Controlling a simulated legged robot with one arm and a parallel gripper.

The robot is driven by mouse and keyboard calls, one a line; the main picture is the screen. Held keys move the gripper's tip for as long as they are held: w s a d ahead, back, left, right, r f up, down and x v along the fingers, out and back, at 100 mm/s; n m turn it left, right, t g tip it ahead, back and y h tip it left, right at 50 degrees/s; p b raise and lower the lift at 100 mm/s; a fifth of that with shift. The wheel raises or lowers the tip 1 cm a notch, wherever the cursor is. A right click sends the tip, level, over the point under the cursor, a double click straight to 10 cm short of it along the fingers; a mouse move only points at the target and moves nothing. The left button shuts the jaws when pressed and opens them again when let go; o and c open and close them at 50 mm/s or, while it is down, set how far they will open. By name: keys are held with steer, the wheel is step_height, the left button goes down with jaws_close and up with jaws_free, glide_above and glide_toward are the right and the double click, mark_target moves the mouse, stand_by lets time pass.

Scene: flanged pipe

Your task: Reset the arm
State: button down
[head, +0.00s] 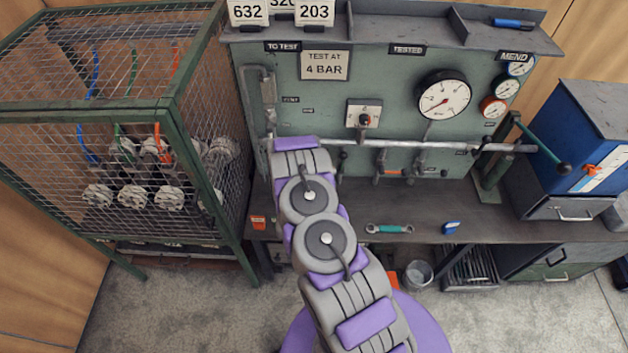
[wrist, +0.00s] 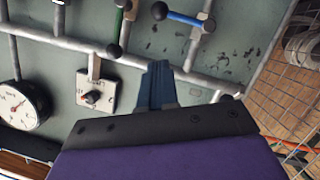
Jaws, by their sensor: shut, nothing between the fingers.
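My arm rises from the bottom middle of the head view, grey and purple, and reaches toward the left part of the green test panel (head: 390,75). Its far end overlaps the left end of the panel's horizontal pipe; the fingers are hidden there. In the wrist view my gripper (wrist: 160,88) shows as two blue-grey fingers close together, shut and empty. They point at the panel (wrist: 150,35), which looks turned over in this view. The fingertips overlap a light pipe (wrist: 120,57) in the picture; I cannot tell whether they touch it.
A wire cage (head: 105,125) with several pale flanged parts stands at left. The dark bench (head: 490,220) holds a teal-handled wrench (head: 390,229) and a small blue item (head: 451,227). A blue cabinet (head: 590,135) stands at right. A bucket (head: 418,273) is below the bench.

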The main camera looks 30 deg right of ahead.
steer(key=shift+s+a+r, duration=0.15)
steer(key=shift+s+a, duration=0.15)
steer(key=shift+a, duration=0.2)
steer(key=shift+s+a+r, duration=0.15)
steer(key=shift+s+a, duration=0.1)
steer(key=shift+a, duration=0.2)
